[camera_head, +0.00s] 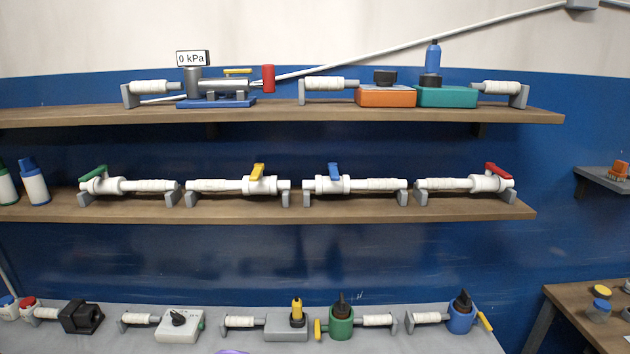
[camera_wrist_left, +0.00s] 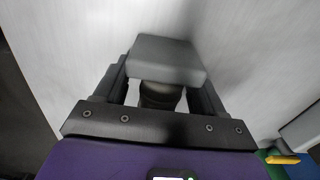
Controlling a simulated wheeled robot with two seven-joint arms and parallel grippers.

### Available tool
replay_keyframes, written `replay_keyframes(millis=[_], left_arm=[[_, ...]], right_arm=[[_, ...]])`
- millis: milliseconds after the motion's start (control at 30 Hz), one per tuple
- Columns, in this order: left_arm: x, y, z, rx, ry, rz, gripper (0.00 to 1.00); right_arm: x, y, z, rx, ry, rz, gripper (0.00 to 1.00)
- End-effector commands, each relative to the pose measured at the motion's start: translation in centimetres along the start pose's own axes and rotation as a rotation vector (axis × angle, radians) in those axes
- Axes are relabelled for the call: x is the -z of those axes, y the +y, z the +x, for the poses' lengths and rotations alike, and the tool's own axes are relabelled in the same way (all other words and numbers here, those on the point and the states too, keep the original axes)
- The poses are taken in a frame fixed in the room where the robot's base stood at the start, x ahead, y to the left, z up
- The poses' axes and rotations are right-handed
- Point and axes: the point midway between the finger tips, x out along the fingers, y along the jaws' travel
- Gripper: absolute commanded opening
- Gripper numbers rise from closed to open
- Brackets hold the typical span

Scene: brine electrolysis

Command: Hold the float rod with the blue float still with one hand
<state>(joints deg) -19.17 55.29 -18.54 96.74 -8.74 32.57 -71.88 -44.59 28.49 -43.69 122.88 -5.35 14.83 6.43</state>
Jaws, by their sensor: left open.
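I cannot surely make out a float rod with a blue float in either view. In the left wrist view my left gripper (camera_wrist_left: 163,75) is open. A grey block (camera_wrist_left: 166,55) and a dark round part (camera_wrist_left: 162,94) show between its fingers; contact cannot be told. A purple edge (camera_head: 232,351), likely of my left gripper, shows at the bottom of the head view. My right gripper is not visible.
Two wooden shelves hold white pipes with coloured valve handles and a gauge unit (camera_head: 215,88) marked 0 kPa. A green pot (camera_head: 341,322) and a grey box (camera_head: 286,328) stand on the grey bench (camera_head: 385,344). A wooden table (camera_head: 565,302) is at right.

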Motion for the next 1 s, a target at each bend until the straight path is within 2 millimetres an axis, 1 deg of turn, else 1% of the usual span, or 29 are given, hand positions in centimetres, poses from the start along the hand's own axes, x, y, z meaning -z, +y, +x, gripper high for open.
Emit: replay_keyframes(millis=[67,167,400,500,600,700,800,1000], left_arm=[[0.0,0.0,-0.4,0.001,0.001,0.0,0.7],[0.1,-0.1,-1.7,0.003,0.002,-0.001,0.7],[0.1,-0.1,-6.8,0.006,0.003,0.0,0.7],[0.1,-0.1,-8.8,0.005,0.003,0.001,0.7],[0.0,-0.1,-10.3,0.004,0.002,-0.001,0.7],[0.0,0.0,-11.3,0.002,0.001,0.0,0.7],[0.0,0.0,-11.9,0.001,0.001,0.0,0.7],[0.0,0.0,-12.0,0.001,0.0,0.0,0.7]], right_arm=[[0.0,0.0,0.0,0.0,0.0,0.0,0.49],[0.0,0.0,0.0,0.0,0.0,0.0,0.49],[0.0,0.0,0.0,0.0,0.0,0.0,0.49],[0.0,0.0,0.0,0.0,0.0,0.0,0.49],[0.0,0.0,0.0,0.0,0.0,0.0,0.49],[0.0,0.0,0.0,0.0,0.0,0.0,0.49],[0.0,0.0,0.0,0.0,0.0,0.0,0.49],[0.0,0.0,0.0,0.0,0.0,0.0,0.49]])
